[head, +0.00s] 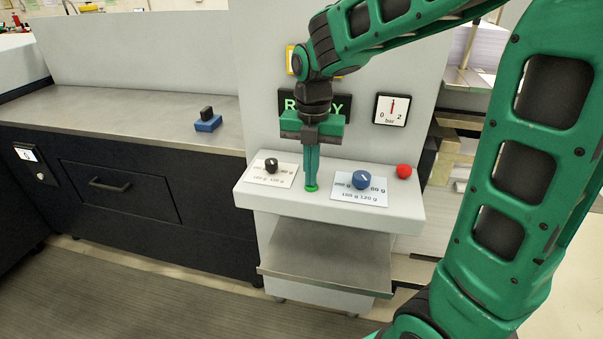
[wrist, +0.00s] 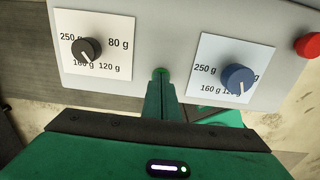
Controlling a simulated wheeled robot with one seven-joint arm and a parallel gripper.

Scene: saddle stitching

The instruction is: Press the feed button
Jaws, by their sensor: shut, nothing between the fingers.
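A green round button (head: 311,188), which I take for the feed button, sits on the pale control shelf (head: 405,212) between two knobs. My gripper (head: 312,184) points down with its green fingers shut and empty. The fingertips are right over the button and overlap it in the head view. In the wrist view, a bit of the green button (wrist: 160,71) shows just beyond the fingertips (wrist: 160,80). I cannot tell whether they touch it or how far it is pressed.
A black knob (head: 271,165) is left of the button, a blue knob (head: 362,179) right of it. A red button (head: 404,171) is at the right end. A pressure gauge (head: 391,109) and a partly hidden display (head: 286,104) are behind. A blue block (head: 208,123) stands on the counter.

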